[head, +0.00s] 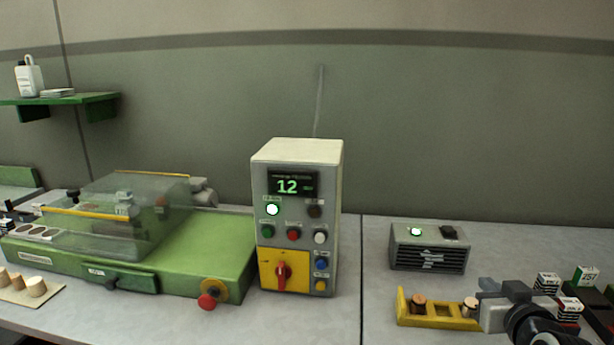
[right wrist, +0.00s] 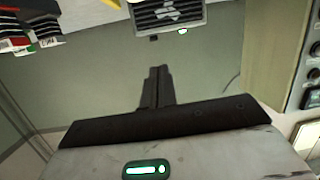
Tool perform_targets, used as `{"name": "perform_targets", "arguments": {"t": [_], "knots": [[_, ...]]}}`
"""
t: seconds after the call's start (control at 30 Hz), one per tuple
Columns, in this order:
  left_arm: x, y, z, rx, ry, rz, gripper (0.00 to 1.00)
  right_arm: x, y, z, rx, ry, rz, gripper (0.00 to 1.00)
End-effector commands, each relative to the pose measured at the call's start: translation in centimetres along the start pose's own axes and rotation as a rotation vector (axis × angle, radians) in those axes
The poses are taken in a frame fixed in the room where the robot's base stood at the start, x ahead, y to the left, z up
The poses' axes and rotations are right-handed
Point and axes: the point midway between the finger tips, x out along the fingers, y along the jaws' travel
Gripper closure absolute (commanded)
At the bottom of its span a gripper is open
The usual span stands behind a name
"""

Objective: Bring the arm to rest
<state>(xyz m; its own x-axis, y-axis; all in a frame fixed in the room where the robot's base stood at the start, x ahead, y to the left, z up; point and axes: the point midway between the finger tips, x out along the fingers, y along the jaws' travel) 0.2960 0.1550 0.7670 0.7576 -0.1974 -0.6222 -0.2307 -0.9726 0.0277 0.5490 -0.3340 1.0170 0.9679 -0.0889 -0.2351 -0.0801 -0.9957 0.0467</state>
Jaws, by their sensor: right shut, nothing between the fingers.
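My right gripper (head: 487,308) is at the lower right of the head view, at the right end of a yellow holder (head: 440,320). I cannot tell whether it touches the holder. In the right wrist view its dark fingers (right wrist: 157,78) are together with nothing between them. The yellow holder carries two cork stoppers, one at its left end (head: 418,304) and one near my gripper (head: 470,305). The right part of the holder is partly hidden by my gripper. My left gripper is not in view.
A control box (head: 297,225) showing 12 stands mid-table. A green machine (head: 215,250) with a clear cover is to its left, with several corks (head: 36,287) in front. A small vented box (head: 428,248) with a lit green light and small labelled boxes (head: 570,306) stand at right.

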Motion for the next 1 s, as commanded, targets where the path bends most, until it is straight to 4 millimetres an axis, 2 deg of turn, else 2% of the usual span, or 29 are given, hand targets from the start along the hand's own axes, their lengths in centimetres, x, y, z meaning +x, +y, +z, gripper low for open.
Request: {"name": "perform_targets", "arguments": {"t": [0.1, 0.27, 0.37, 0.5, 0.7, 1.0], "knots": [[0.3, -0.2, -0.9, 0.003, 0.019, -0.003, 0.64, -1.6, -1.7, 3.0, -0.03, -0.099, -0.035, 1.0], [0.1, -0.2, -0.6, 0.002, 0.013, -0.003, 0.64, -4.8, -4.3, 7.5, -0.071, -0.262, -0.085, 1.0], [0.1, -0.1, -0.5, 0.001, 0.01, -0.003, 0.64, -7.8, -6.1, 11.0, -0.097, -0.393, -0.119, 1.0], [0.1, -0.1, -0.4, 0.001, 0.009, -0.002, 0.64, -13.0, -8.3, 15.3, -0.127, -0.582, -0.158, 1.0], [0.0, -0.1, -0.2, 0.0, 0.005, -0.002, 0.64, -19.4, -10.0, 19.1, -0.15, -0.784, -0.185, 1.0], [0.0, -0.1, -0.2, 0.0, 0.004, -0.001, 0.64, -27.6, -11.3, 21.9, -0.167, -1.017, -0.2, 1.0]]}}
